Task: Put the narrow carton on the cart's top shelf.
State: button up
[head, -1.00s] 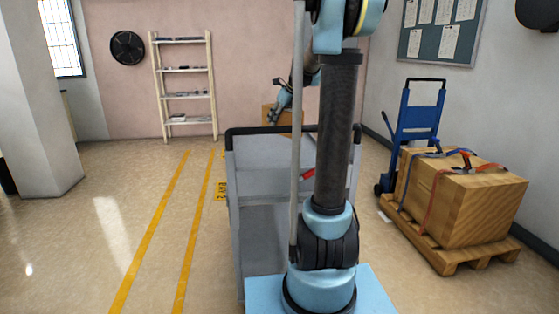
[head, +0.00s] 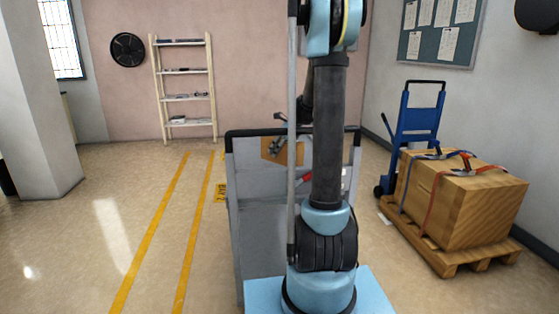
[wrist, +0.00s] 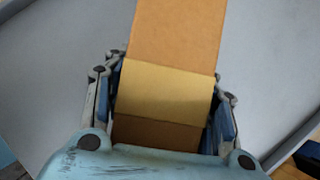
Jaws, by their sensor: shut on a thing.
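The narrow carton (wrist: 172,40) is tan cardboard with a paler band across it. In the wrist view it sits between the fingers of my gripper (wrist: 165,100), which is shut on it. The cart (head: 230,200) is grey with a dark top rail and stands behind my arm. A plain grey surface (wrist: 55,65) lies under the carton in the wrist view. I cannot tell whether the carton touches it.
A wooden crate (head: 455,205) strapped on a pallet stands at the right, with a blue hand truck (head: 420,125) behind it. A shelf rack (head: 183,97) stands at the back wall.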

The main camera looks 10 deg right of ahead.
aim_at(289, 141)
notch_tip(289, 141, down, 4)
jog(key=shift+f, duration=0.1)
jog(key=shift+s, duration=0.1)
jog(key=o, duration=1.6)
jog(key=shift+f, duration=0.2)
jog(key=shift+r, duration=0.1)
jog(key=v, duration=1.2)
